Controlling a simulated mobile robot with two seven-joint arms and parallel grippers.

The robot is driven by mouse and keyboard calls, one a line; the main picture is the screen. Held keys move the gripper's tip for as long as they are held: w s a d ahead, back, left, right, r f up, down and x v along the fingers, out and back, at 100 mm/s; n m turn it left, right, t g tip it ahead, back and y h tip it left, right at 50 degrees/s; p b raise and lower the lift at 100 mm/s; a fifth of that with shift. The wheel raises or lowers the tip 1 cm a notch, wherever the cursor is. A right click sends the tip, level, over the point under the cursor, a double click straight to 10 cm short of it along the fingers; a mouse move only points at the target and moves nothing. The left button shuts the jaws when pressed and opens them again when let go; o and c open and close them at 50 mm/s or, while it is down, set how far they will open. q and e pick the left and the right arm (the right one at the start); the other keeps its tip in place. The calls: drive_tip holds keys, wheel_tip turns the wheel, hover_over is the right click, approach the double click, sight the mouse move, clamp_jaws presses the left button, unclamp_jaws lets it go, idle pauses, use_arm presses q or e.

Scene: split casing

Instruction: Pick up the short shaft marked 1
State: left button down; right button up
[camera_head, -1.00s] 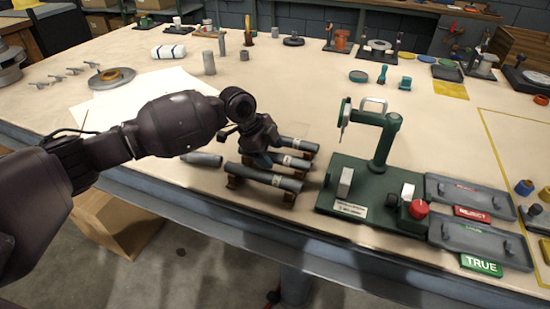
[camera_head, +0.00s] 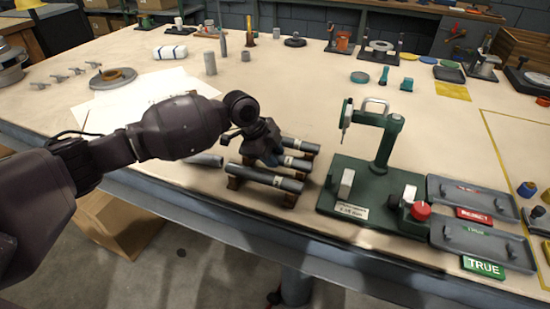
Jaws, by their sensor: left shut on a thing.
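Three grey shafts lie side by side on small brown wooden supports near the table's front edge: a front shaft (camera_head: 270,180), a middle shaft (camera_head: 295,163) and a back shaft (camera_head: 299,145). Each has a pale band, but the marks are too small to read. My left gripper (camera_head: 271,159) points down at the left part of the middle shaft and is shut on it; the fingers hide that part. The middle shaft appears at about the height of the others; I cannot tell whether it is clear of its supports. My right gripper is not in view.
Another grey rod (camera_head: 207,160) lies left of the supports, partly behind my arm. A green gauge stand (camera_head: 388,140) stands to the right, with grey trays (camera_head: 470,196) marked REJECT and TRUE beyond it.

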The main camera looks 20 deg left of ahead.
use_arm(q)
drive_tip(key=shift+w+r, duration=0.15)
drive_tip(key=shift+r, duration=0.4)
wheel_tip(320, 180, up, 19)
drive_tip(key=p, duration=0.3)
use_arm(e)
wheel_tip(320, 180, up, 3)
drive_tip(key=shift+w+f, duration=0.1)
use_arm(q)
drive_tip(key=shift+r, duration=0.1)
drive_tip(key=shift+p, duration=0.45)
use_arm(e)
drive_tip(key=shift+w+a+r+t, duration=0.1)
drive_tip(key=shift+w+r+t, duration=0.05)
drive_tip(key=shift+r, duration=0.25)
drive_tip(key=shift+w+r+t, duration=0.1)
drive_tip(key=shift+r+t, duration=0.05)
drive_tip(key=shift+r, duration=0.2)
